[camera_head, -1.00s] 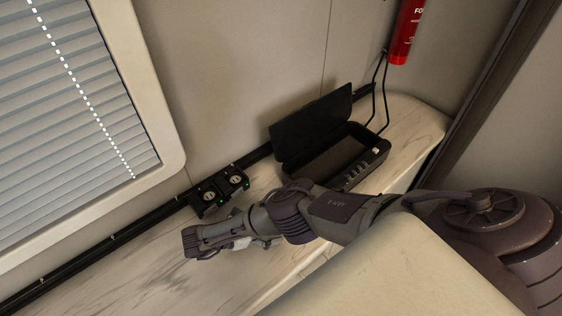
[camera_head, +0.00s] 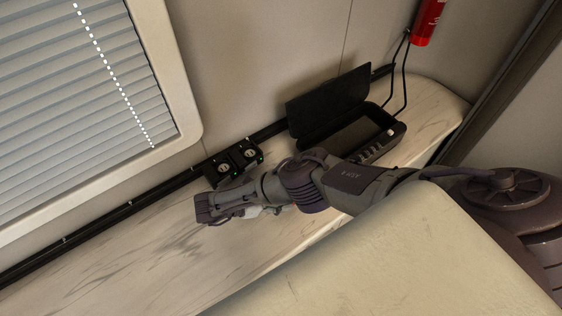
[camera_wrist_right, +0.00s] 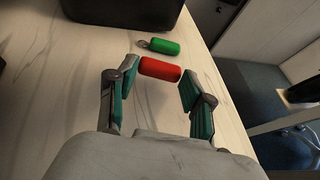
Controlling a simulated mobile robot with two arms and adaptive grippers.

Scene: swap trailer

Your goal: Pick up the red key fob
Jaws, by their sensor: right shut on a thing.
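The red key fob (camera_wrist_right: 161,69) is a short red cylinder in the right wrist view, lying crosswise between the fingertips of my right gripper (camera_wrist_right: 158,78). The gripper is shut on it, with one finger at each end. In the head view my right gripper (camera_head: 206,208) is low over the pale counter, in front of two small black units, and the fob is hidden there. A green key fob (camera_wrist_right: 160,46) with a metal ring lies on the counter just beyond the red one. My left gripper is not in view.
An open black box (camera_head: 372,137) with its lid up stands on the marbled counter (camera_head: 120,262) against the wall. Two black wall units (camera_head: 232,162) sit on a black rail. A red extinguisher (camera_head: 427,22) hangs at right. The left part of the counter is clear.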

